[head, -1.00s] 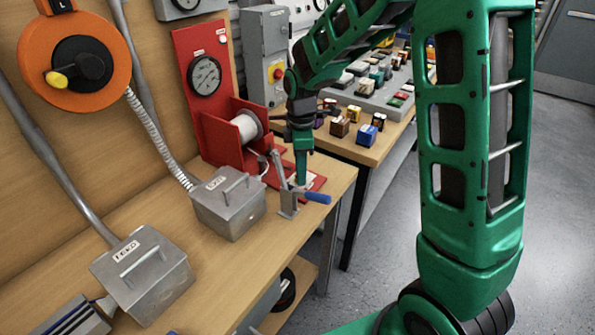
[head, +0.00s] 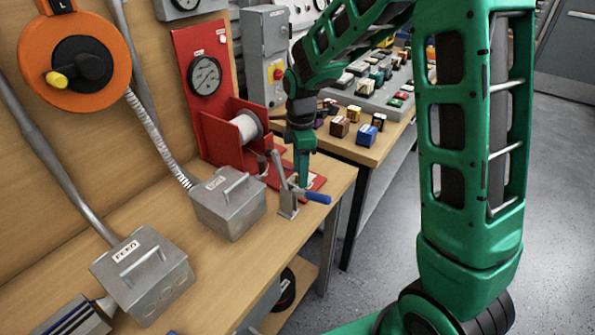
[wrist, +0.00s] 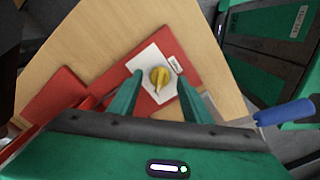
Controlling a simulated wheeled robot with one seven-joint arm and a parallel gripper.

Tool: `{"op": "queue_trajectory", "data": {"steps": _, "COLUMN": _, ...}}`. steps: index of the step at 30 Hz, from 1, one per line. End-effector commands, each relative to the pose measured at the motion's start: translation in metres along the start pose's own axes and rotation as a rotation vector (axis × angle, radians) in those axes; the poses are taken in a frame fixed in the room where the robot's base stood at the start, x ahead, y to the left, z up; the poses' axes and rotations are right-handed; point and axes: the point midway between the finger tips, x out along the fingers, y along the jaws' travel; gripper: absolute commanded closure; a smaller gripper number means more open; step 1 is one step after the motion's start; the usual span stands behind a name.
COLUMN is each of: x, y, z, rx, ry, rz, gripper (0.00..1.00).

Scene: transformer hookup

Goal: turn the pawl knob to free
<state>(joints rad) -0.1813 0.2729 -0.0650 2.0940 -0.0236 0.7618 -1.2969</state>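The pawl knob (wrist: 160,76) is small and yellow, on a white plate (wrist: 147,62) fixed to a red base (wrist: 173,47). My gripper (wrist: 160,80) is open in the wrist view, with one green finger on each side of the knob. I cannot tell whether the fingers touch it. A small white label (wrist: 175,64) is beside the plate, too small to read. In the head view my gripper (head: 302,180) points down at the red base beside the winch; the knob is hidden there.
A lever clamp with a blue handle (head: 318,198) stands close to my gripper. The red winch frame with a white drum (head: 247,127) is behind it. Grey metal boxes (head: 229,203) sit to the left. Small coloured blocks (head: 367,135) are on the farther table.

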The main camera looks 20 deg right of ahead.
Motion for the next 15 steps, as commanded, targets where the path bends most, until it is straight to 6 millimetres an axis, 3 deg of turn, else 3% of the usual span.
{"op": "queue_trajectory", "data": {"steps": 8, "x": -0.004, "y": 0.0, "z": 0.001, "rx": 0.002, "ry": 0.0, "rz": 0.001, "gripper": 0.56}}
{"op": "queue_trajectory", "data": {"steps": 15, "x": -0.038, "y": 0.001, "z": 0.0, "rx": 0.002, "ry": 0.001, "rz": 0.004, "gripper": 0.56}}
